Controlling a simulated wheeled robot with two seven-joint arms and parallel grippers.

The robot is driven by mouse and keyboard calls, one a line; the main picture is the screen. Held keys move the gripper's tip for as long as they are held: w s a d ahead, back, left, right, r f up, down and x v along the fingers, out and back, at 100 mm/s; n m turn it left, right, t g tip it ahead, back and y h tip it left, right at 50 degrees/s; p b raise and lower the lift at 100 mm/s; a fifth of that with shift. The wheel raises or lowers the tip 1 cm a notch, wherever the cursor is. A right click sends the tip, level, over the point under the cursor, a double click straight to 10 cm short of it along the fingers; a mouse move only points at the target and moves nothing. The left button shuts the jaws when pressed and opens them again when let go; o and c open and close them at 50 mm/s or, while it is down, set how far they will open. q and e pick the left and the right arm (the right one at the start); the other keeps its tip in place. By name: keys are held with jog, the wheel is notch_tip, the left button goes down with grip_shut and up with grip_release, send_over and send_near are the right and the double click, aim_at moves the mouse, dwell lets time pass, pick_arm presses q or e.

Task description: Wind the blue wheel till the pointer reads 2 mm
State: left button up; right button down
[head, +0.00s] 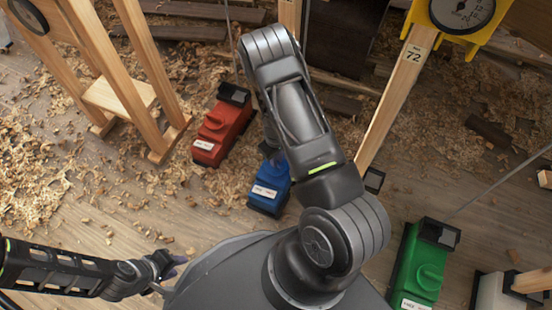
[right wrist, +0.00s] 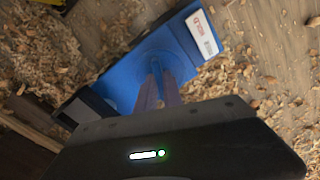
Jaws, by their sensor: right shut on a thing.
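The blue unit (head: 270,187) stands on the floor below the middle of the head view, partly covered by my right arm. In the right wrist view its blue wheel (right wrist: 138,72) shows as a round disc with a raised grip. My right gripper (right wrist: 158,88) is shut on that grip, its two fingers on either side. In the head view this gripper is hidden behind my arm. A round dial (head: 462,12) in a yellow housing is cut off by the top edge; I cannot read its pointer. My left gripper (head: 166,268) is at lower left, away from the units; its jaw state is unclear.
A similar red unit (head: 222,125) stands close to the blue one, and a green unit (head: 422,265) is at lower right. A wooden post (head: 398,90) labelled 72 rises to the dial. A wooden stand (head: 120,95) is at upper left. Shavings litter the plank floor.

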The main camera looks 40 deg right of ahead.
jog(key=shift+m, duration=0.5)
jog(key=m, duration=0.2)
jog(key=shift+m, duration=0.3)
jog(key=m, duration=0.3)
jog(key=shift+m+p, duration=0.4)
jog(key=m, duration=0.6)
jog(key=shift+m+p, duration=0.3)
jog(key=c, duration=1.5)
grip_release()
